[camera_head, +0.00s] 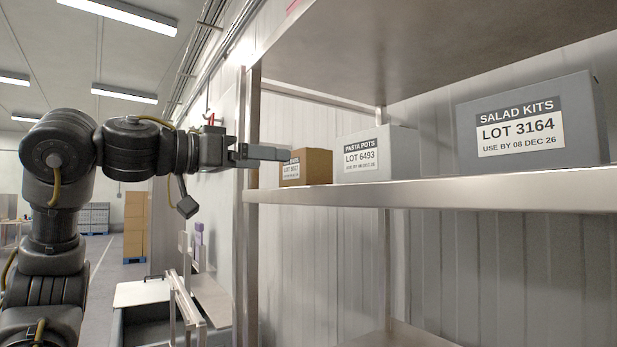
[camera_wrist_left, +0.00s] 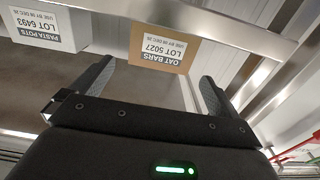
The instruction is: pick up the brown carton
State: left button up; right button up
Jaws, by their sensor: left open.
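The brown carton (camera_head: 318,166) sits on the metal shelf at its left end, with a printed label partly covered by my left gripper in the head view. In the left wrist view the brown carton (camera_wrist_left: 148,60) shows upside down, with its label reading OAT BARS, LOT 5027. My left gripper (camera_head: 284,153) reaches in from the left, level with the carton and in front of it. In the wrist view the left gripper (camera_wrist_left: 153,88) is open, its fingers spread apart, with the carton ahead of the gap and nothing held. My right gripper is not in view.
A grey PASTA POTS carton (camera_head: 400,150) stands just right of the brown one. A larger grey SALAD KITS carton (camera_head: 585,115) is farther right. The shelf edge (camera_head: 430,194) runs below them, an upper shelf (camera_head: 400,40) above. An upright post (camera_head: 248,230) stands at the left.

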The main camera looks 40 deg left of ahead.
aim_at(292, 162)
pick_arm(q)
jog(key=x, duration=0.5)
jog(key=shift+s+r+p, duration=0.1)
jog(key=shift+p, duration=0.25)
jog(key=p+x, duration=0.2)
jog(key=x, duration=0.2)
jog(key=shift+w+a+r+p, duration=0.1)
jog(key=shift+w+r+p, duration=0.05)
jog(key=shift+w+p, duration=0.15)
jog(key=shift+w, duration=0.3)
jog(key=shift+s, duration=0.1)
jog(key=shift+s, duration=0.1)
jog(key=shift+c, duration=0.3)
jog(key=c, duration=0.8)
